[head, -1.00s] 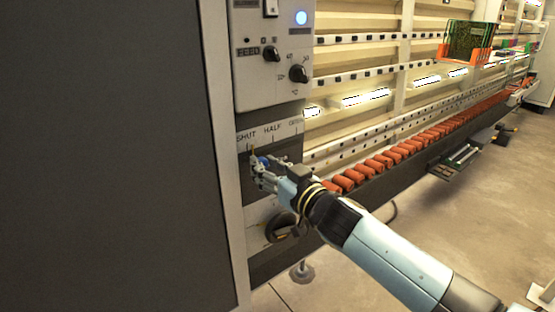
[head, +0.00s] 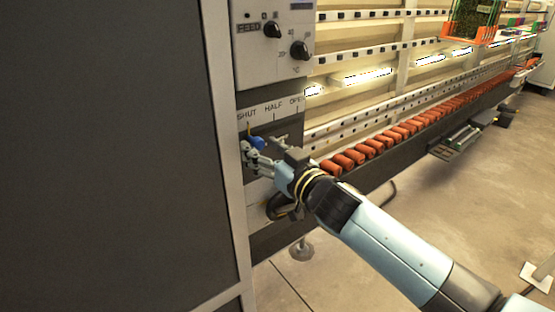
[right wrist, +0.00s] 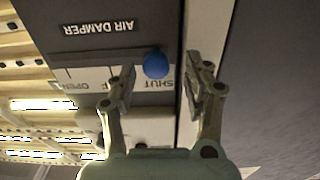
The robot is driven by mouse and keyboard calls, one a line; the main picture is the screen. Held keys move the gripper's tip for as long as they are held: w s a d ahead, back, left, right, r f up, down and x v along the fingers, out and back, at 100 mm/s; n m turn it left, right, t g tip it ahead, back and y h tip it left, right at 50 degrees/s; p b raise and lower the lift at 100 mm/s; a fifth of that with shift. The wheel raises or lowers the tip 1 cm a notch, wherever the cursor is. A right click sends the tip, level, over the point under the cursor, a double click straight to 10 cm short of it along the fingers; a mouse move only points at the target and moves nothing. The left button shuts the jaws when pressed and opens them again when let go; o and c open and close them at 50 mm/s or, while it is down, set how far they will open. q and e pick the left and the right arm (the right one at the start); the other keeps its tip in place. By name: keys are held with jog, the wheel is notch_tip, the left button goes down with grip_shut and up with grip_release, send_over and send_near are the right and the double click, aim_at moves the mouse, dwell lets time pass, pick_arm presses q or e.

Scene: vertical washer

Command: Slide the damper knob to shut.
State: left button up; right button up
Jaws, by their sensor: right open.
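The blue damper knob (head: 257,143) sits on the grey panel below the scale marked SHUT, HALF and OPEN (head: 270,107). In the right wrist view, which is upside down, the round blue knob (right wrist: 155,63) lines up with the word SHUT (right wrist: 155,84). My right gripper (head: 256,156) is at the knob in the head view. In the right wrist view its two fingers (right wrist: 158,82) stand apart, one on each side of the knob, with visible gaps. The slot behind the knob is partly hidden. My left gripper is not in view.
The control panel with two black knobs (head: 272,30) is above the scale. A dark round handle (head: 280,207) is below my right wrist. A row of orange rollers (head: 375,148) runs off to the right. A large dark cabinet face (head: 110,150) fills the left.

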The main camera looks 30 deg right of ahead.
jog(key=s, duration=1.1)
jog(key=shift+d, duration=0.4)
jog(key=s+d+f+g+h+b, duration=0.1)
jog(key=s+f+g+b, duration=0.3)
jog(key=f, duration=1)
jog(key=s+d+f+m+g+b, duration=0.1)
jog(key=s+f+b, duration=0.3)
jog(key=f, duration=1)
jog(key=s+d+f+g+h+b, duration=0.1)
jog(key=s+f+g+b, duration=0.35)
jog(key=f, duration=1.05)
jog(key=s+f+g+b, duration=0.3)
jog(key=s+f+b, duration=0.2)
jog(key=s+f, duration=0.85)
jog(key=s+f+g, duration=0.2)
jog(key=s+f, duration=0.1)
jog(key=s, duration=0.4)
jog(key=s+f+g, duration=0.2)
jog(key=s+f, duration=0.2)
jog(key=s, duration=0.4)
jog(key=shift+f+n+g, duration=0.15)
jog(key=shift+n+g, duration=0.15)
jog(key=shift+g, duration=0.05)
